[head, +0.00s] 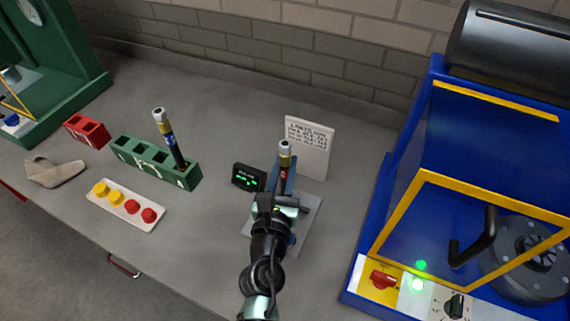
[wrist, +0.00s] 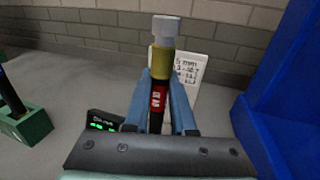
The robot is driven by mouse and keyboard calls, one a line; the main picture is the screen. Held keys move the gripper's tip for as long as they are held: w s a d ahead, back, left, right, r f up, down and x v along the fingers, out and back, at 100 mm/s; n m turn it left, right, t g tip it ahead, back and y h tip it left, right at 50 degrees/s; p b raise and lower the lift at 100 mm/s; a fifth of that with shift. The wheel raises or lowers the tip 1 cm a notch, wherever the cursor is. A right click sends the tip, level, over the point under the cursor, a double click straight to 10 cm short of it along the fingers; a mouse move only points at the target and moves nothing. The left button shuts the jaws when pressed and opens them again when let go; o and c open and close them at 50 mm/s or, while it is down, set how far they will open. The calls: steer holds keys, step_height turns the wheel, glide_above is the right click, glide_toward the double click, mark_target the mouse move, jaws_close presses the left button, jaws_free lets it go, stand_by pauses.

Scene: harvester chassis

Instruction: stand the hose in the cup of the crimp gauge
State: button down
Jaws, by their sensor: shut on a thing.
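My gripper (head: 283,180) is shut on a hose (head: 285,152). The hose is black with a red band, a brass-coloured collar and a silver end on top. It stands upright between the two blue fingers, and in the wrist view the hose (wrist: 161,58) rises above the fingertips (wrist: 161,80). The crimp gauge has a black display (head: 248,178) with green digits and a light grey base plate (head: 312,212). My gripper is over the gauge. My arm and gripper hide the cup and the hose's lower end, so I cannot tell whether the hose is in the cup.
A green rack (head: 125,151) at left holds another hose (head: 164,128) with a blue band. A tray (head: 127,216) with yellow and red caps, a red block (head: 86,130) and a beige piece (head: 52,173) lie nearby. A white card (head: 311,150) stands behind the gauge. A blue machine (head: 400,180) stands right.

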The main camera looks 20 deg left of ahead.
stand_by(0.4)
steer(key=c, duration=0.7)
jaws_free()
steer(key=shift+s+f, duration=0.1)
steer(key=shift+f, duration=0.05)
steer(key=shift+b+v, duration=1.3)
steer(key=shift+v, duration=5.05)
